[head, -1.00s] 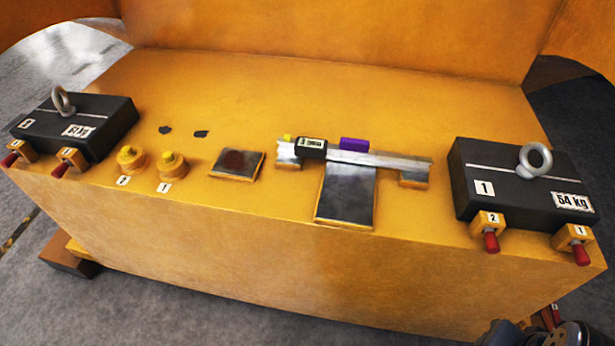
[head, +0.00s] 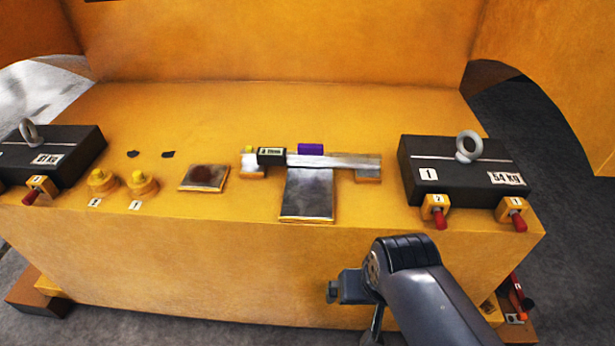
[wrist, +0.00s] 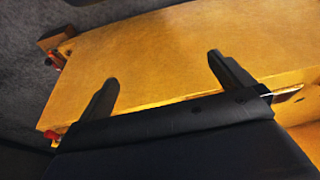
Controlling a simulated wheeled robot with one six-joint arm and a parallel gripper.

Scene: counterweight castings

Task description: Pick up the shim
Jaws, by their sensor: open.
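No piece is plainly marked as the shim in words I can read. In the head view a small purple block (head: 311,149) and a small black block with a white label (head: 271,156) sit at the metal bar (head: 341,161) on the yellow ledge. The label is too small to read. The bar spans low supports, with a grey metal plate (head: 308,195) in front of its middle. In the wrist view my gripper (wrist: 160,68) is open and empty, its two dark fingers apart over a yellow surface. In the head view my arm is low, in front of the ledge, away from these pieces.
Dark weights with ring eyes stand at the right (head: 463,172) and left (head: 58,152) of the ledge (head: 370,215). Red-tipped pins (head: 437,212) stick out at the front edge. Yellow knobs (head: 142,185) and a square plate (head: 204,178) lie left of the bar. A tall yellow wall (head: 280,40) stands behind.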

